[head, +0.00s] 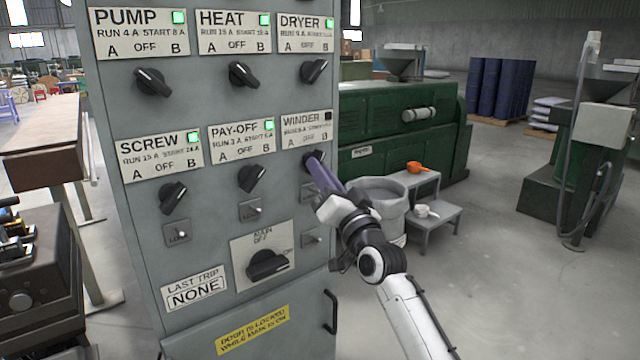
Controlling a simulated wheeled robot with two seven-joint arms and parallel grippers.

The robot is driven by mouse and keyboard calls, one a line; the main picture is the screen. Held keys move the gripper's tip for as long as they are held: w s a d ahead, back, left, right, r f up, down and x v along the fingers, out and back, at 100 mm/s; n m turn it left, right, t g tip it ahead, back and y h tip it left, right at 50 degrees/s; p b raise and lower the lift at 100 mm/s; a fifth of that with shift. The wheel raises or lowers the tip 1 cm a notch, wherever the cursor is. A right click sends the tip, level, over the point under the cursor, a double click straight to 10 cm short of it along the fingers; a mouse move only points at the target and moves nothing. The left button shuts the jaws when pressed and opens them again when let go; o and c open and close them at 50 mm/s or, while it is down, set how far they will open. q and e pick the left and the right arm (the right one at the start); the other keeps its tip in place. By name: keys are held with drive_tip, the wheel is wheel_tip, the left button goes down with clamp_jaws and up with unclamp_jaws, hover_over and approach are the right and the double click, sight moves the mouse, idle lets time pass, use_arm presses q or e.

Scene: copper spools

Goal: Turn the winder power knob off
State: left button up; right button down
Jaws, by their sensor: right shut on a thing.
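The grey control cabinet (215,190) fills the left middle of the head view. The winder knob (312,156) is dark and sits under the WINDER label (306,130), at the right end of the second row. The winder lamp (328,116) on that label is dark. My right gripper (320,170) reaches in from the lower right and is shut on the winder knob. The fingers hide most of the knob, so its pointing direction cannot be told. My left gripper is not in view.
Knobs for pay-off (252,178), screw (172,197) and dryer (314,71) are close by, with green lamps lit. The main switch (268,264) is below. A grey bucket (380,200) and step stool (436,213) stand behind my right arm.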

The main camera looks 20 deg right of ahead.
use_arm(q)
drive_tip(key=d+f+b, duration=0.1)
drive_tip(key=b, duration=0.1)
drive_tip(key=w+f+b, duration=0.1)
drive_tip(key=b, duration=0.1)
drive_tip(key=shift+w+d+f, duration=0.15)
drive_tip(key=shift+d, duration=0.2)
use_arm(e)
drive_tip(key=n+y, duration=0.1)
drive_tip(key=n, duration=0.1)
drive_tip(key=n+y, duration=0.1)
drive_tip(key=n, duration=0.2)
drive_tip(key=n+y, duration=0.2)
drive_tip(key=n, duration=0.1)
drive_tip(key=shift+w+d+f, duration=0.15)
drive_tip(key=shift+d+f, duration=0.05)
drive_tip(key=shift+d, duration=0.1)
use_arm(q)
drive_tip(key=shift+b, duration=0.3)
use_arm(e)
drive_tip(key=shift+n+g+y, duration=0.3)
drive_tip(key=shift+n, duration=0.1)
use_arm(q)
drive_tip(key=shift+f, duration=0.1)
use_arm(e)
drive_tip(key=c, duration=1.8)
unclamp_jaws()
drive_tip(key=shift+r, duration=0.1)
